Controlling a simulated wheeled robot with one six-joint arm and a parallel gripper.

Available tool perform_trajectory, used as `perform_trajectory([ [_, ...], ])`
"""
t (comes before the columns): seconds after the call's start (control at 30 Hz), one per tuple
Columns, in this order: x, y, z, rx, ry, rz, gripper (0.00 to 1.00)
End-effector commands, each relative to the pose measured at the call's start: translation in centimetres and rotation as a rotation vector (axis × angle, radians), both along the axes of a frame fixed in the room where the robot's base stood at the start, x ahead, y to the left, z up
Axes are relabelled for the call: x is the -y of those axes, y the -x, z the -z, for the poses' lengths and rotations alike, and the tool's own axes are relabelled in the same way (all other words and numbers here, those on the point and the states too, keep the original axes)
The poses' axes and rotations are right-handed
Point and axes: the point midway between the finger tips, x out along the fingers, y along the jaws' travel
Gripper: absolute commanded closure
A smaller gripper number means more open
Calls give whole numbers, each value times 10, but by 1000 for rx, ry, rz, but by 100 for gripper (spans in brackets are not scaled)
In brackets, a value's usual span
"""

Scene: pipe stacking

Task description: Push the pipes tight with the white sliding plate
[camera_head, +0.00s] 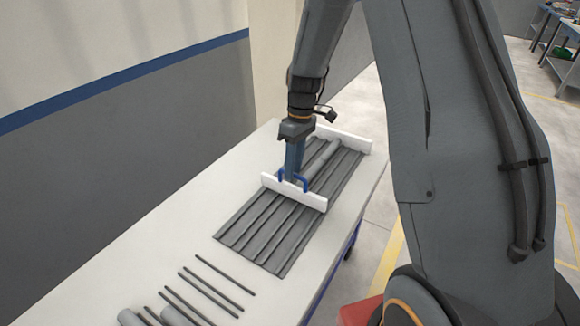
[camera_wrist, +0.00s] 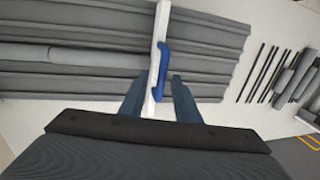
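The white sliding plate (camera_head: 305,195) stands upright across the grey grooved rack (camera_head: 262,232); it also shows in the wrist view (camera_wrist: 154,75). Its blue handle (camera_wrist: 161,70) faces me. My gripper (camera_head: 291,180) is low over the handle. In the wrist view its two fingers (camera_wrist: 160,88) are apart, one on each side of the handle, with gaps visible. Light grey pipes (camera_wrist: 90,57) lie in one groove between the sliding plate and the far white end plate (camera_head: 347,138). A joint between two pipes shows in the wrist view. Whether they touch the plates is unclear.
The rack lies on a white table (camera_head: 165,235). Several thin dark rods (camera_head: 212,290) and loose grey pipes (camera_head: 130,318) lie at its near end. A grey wall with a blue stripe (camera_head: 120,80) stands to the left. The rack's near part is free of pipes.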

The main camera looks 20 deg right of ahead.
Motion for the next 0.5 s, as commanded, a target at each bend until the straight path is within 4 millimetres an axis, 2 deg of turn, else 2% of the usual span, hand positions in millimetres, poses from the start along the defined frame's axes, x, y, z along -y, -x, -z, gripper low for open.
perform_trajectory([
  [0.27, -1, -2, -4, 2, -1, -1, 71],
  [0.5, 4, -7, -38, 6, -1, 0, 71],
])
